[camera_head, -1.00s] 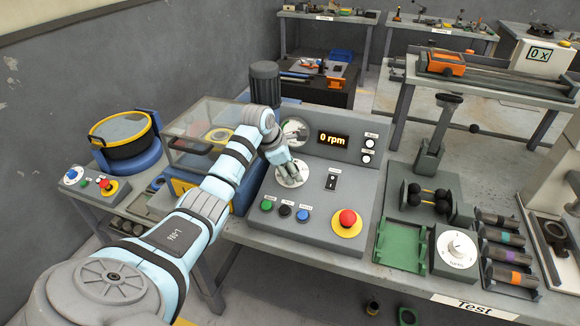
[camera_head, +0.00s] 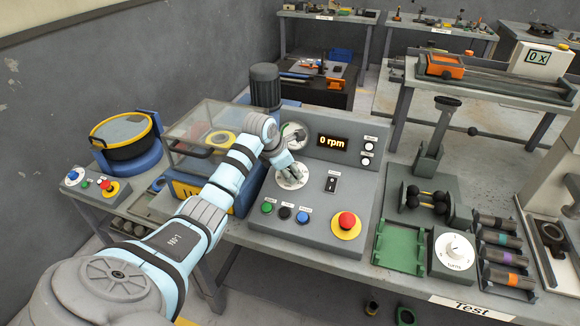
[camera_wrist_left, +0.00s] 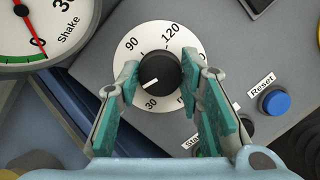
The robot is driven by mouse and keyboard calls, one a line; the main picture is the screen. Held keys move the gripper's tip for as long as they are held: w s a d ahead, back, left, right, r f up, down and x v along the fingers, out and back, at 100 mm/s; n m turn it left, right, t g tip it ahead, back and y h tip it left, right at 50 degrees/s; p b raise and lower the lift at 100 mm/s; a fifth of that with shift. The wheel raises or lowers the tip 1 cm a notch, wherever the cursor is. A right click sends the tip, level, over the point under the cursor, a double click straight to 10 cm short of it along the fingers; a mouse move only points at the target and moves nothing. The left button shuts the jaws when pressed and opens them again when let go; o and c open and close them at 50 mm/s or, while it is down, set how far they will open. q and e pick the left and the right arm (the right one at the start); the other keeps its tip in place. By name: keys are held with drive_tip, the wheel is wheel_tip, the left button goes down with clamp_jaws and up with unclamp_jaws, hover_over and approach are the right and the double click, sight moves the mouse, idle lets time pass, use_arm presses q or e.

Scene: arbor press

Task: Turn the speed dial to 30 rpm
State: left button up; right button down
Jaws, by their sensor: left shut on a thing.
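The speed dial has a black knob (camera_wrist_left: 160,68) on a round white scale plate (camera_head: 285,183). The wrist view shows the marks 30, 90 and 120; my left finger hides part of the scale. The knob's white line points down-left, a little to the left of the 30 mark. My left gripper (camera_head: 295,175) is shut on the knob, with one green-padded finger on each side. The rpm display (camera_head: 333,143) reads 0 rpm. My right gripper is not in view.
A Shake gauge (camera_wrist_left: 30,35) is beside the dial. A black rocker switch (camera_head: 332,184) is to its right. Green (camera_head: 267,208), black and blue buttons (camera_head: 302,216) and a red emergency stop (camera_head: 347,221) are in front. A clear-lidded box (camera_head: 205,140) stands behind my arm.

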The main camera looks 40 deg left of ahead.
use_arm(q)
drive_tip(key=n+y+p, duration=0.1)
drive_tip(key=n+p, duration=0.1)
drive_tip(key=n, duration=0.3)
drive_tip(key=shift+d+n, duration=0.1)
drive_tip(key=shift+n, duration=0.2)
drive_tip(key=shift+n+y, duration=0.5)
drive_tip(key=shift+n, duration=1.2)
drive_tip(key=o, duration=1.1)
drive_tip(key=shift+o, duration=0.2)
drive_tip(key=v, duration=1.2)
